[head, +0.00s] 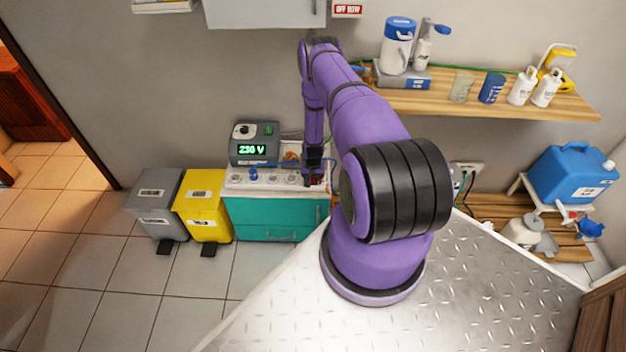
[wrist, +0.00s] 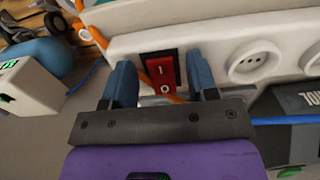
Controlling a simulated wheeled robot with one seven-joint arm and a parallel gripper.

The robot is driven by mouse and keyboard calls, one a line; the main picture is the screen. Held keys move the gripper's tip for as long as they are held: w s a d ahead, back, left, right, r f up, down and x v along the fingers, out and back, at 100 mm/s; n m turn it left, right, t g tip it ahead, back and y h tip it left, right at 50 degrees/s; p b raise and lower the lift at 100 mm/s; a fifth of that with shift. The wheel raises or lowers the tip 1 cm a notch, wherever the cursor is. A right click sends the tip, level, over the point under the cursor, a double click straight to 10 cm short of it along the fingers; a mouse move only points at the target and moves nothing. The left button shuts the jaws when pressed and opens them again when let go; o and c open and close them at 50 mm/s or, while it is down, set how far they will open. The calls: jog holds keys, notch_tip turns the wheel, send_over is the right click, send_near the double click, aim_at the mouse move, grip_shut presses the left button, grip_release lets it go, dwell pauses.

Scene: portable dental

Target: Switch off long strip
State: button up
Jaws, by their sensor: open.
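The long strip (wrist: 208,48) is a white power strip with round sockets, close up in the wrist view. At its left end is a red rocker switch (wrist: 162,72) marked I and O in a black frame. I cannot tell which side is pressed in. My gripper (wrist: 163,84) is open, with one blue fingertip on each side of the switch; I cannot tell whether they touch the strip. In the head view my gripper (head: 313,178) is at the right end of a white socket strip (head: 240,181) on the teal cabinet (head: 262,217).
A grey voltage box (head: 254,145) reading 230 V stands behind the strip. Orange (wrist: 92,28) and blue cables run close to my fingers. A white box (wrist: 28,88) is at the left of the wrist view. Yellow (head: 203,206) and grey (head: 155,203) bins stand left of the cabinet.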

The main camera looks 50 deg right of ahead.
jog(key=c, duration=0.9)
jog(key=shift+w+d+r+g+y, duration=0.15)
jog(key=shift+d+g+y, duration=0.05)
jog(key=shift+g+y, duration=0.65)
jog(key=shift+w+d+r+g+y, duration=0.1)
jog(key=shift+w+d+g+y, duration=0.05)
jog(key=shift+g+y, duration=0.7)
jog(key=o, duration=0.9)
jog(key=shift+r, duration=0.15)
